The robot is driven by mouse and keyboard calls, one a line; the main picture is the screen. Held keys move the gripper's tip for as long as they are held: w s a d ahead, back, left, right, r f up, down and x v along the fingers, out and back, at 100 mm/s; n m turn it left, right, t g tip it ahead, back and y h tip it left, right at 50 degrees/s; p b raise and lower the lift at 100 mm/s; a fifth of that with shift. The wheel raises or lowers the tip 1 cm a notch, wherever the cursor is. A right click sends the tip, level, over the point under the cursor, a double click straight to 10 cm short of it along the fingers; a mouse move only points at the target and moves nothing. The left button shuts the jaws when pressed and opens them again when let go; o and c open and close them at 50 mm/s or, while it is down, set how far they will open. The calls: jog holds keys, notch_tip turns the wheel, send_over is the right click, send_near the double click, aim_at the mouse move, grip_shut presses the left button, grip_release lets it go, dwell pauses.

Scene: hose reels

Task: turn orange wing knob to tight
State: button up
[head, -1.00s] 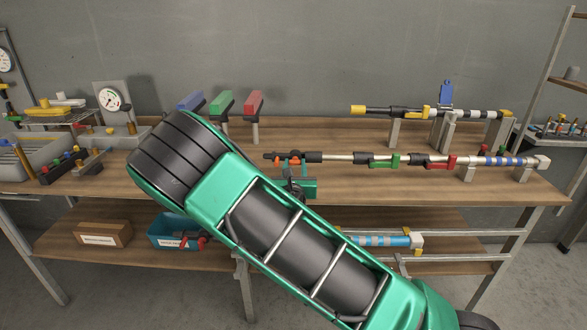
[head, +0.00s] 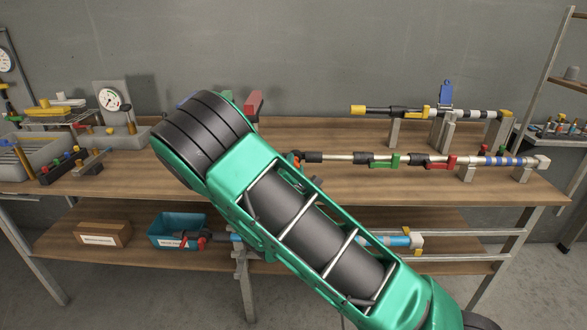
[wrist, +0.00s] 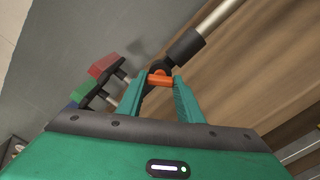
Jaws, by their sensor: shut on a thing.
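The orange wing knob (wrist: 160,80) shows between my two green fingers in the wrist view, at the black end of a metal rod. My gripper (wrist: 158,77) is shut on it, one finger on each side. In the head view a small part of the orange knob (head: 295,159) shows at the edge of my arm, at the left end of the rod on the table. My fingers are hidden behind my arm there. The knob's exact angle and any tightness mark cannot be read.
The rod carries a green clamp (head: 385,161) and a red clamp (head: 438,162). A second rod with yellow ends (head: 358,109) lies behind. A red block on a post (head: 254,103) stands left of the knob. A blue bin (head: 178,229) is on the lower shelf.

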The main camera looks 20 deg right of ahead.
jog(key=m, duration=0.3)
jog(key=shift+f+m, duration=0.15)
jog(key=shift+m, duration=1.85)
jog(key=shift+f, duration=0.1)
jog(key=o, duration=0.9)
jog(key=shift+o, duration=0.9)
jog(key=v, duration=1)
jog(key=shift+s+a, duration=0.15)
jog(key=shift+s, duration=0.25)
